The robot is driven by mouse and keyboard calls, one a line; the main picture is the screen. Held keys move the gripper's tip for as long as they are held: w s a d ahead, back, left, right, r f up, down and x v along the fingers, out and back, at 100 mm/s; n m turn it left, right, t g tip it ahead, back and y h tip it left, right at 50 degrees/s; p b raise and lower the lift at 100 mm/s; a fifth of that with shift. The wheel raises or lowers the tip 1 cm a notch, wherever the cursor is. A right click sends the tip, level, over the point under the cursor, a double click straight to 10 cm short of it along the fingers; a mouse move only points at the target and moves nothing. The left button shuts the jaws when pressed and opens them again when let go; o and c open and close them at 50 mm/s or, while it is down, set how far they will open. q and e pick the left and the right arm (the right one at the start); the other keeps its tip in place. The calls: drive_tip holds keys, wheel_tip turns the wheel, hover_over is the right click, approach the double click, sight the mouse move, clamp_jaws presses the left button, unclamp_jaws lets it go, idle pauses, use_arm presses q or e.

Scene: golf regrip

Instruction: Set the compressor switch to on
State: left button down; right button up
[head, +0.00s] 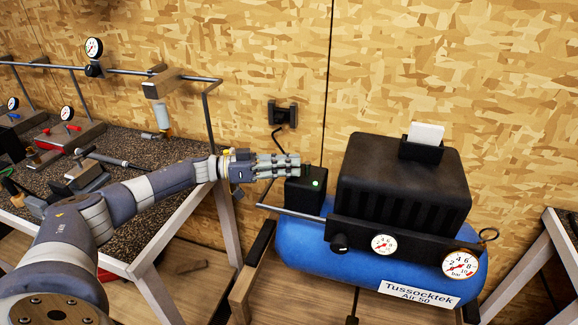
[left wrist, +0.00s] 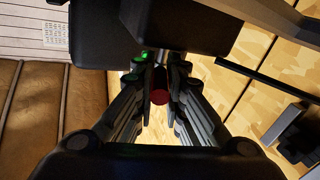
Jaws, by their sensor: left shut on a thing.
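The compressor (head: 330,265) has a blue tank and a black ribbed housing. A black switch box (head: 303,190) with a lit green lamp stands at its left end. My left gripper (head: 296,165) reaches in from the left to the top of this box. In the left wrist view its fingers (left wrist: 159,108) are closed in on a small red-ended switch (left wrist: 159,96). Green light shows beside it. In the head view my fingers hide the switch, so its setting cannot be told. My right gripper is not in view.
Two gauges (head: 460,265) and a black knob (head: 339,243) sit on the compressor's front. A grey pipe (head: 290,213) sticks out left below the switch box. A workbench (head: 130,160) with tools and gauges is at left. A wall socket (head: 283,113) is behind.

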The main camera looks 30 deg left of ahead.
use_arm(q)
drive_tip(key=c, duration=1.7)
unclamp_jaws()
drive_tip(key=shift+f, duration=0.2)
drive_tip(key=shift+o, duration=0.6)
drive_tip(key=shift+d+f, duration=0.1)
drive_tip(key=shift+a, duration=0.2)
drive_tip(key=v, duration=1.2)
